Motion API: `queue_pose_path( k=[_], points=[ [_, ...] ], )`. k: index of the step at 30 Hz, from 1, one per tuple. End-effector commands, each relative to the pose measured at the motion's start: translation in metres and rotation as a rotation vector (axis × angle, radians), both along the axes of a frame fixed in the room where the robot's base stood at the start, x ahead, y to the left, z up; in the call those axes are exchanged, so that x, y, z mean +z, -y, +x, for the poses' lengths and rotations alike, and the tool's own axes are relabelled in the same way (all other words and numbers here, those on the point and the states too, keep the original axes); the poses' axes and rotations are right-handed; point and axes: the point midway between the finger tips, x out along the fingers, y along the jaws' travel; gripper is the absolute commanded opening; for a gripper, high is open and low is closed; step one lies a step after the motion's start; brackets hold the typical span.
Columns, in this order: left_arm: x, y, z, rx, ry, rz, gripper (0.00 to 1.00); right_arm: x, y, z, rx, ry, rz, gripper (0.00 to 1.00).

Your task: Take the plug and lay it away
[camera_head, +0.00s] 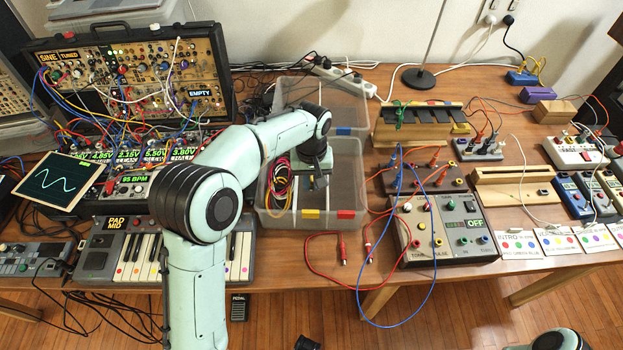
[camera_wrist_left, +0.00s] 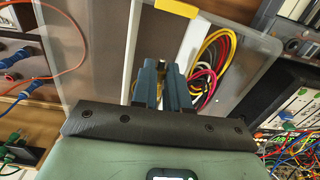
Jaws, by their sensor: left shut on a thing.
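My left gripper (camera_head: 318,180) reaches down into the front part of a clear plastic bin (camera_head: 268,217). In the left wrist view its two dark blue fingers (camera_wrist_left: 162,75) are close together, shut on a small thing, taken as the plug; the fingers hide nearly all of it. Coiled red, yellow, white and dark cables (camera_head: 278,184) lie in the bin to the left of the gripper. They also show in the left wrist view (camera_wrist_left: 212,58), right beside the fingers. The bin's front edge carries a yellow and a red label. My right gripper is out of view.
A modular synth case (camera_head: 135,75) and a keyboard (camera_head: 160,255) stand left of the bin. A grey control box (camera_head: 447,228) with patch cables stands to its right. A red cable (camera_head: 322,272) lies at the table's front. A power strip (camera_head: 340,75) is behind.

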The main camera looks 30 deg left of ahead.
Motion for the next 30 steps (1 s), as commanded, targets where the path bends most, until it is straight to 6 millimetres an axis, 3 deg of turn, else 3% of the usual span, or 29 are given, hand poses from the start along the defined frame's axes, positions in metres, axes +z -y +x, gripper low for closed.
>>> queue_pose_path(
  k=[4,5,6,7,19,23,30],
  points=[
    [0.001,0.0,0.0,0.0,0.001,0.0,0.0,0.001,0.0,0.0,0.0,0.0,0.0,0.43],
    [0.001,0.0,0.0,0.0,0.001,0.001,0.24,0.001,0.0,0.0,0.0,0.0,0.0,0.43],
    [0.001,0.0,0.0,0.0,0.001,0.001,0.37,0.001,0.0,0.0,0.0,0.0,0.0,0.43],
    [0.001,0.0,0.0,0.0,0.001,0.001,0.44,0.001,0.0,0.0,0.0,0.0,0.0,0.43],
    [0.01,0.0,0.001,0.0,0.004,0.0,0.44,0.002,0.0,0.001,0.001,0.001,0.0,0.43],
    [0.031,0.0,0.001,-0.001,0.006,-0.001,0.44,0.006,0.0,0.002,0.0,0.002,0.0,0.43],
    [0.087,0.0,0.001,-0.001,0.006,0.0,0.44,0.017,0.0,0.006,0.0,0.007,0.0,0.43]
  ],
)
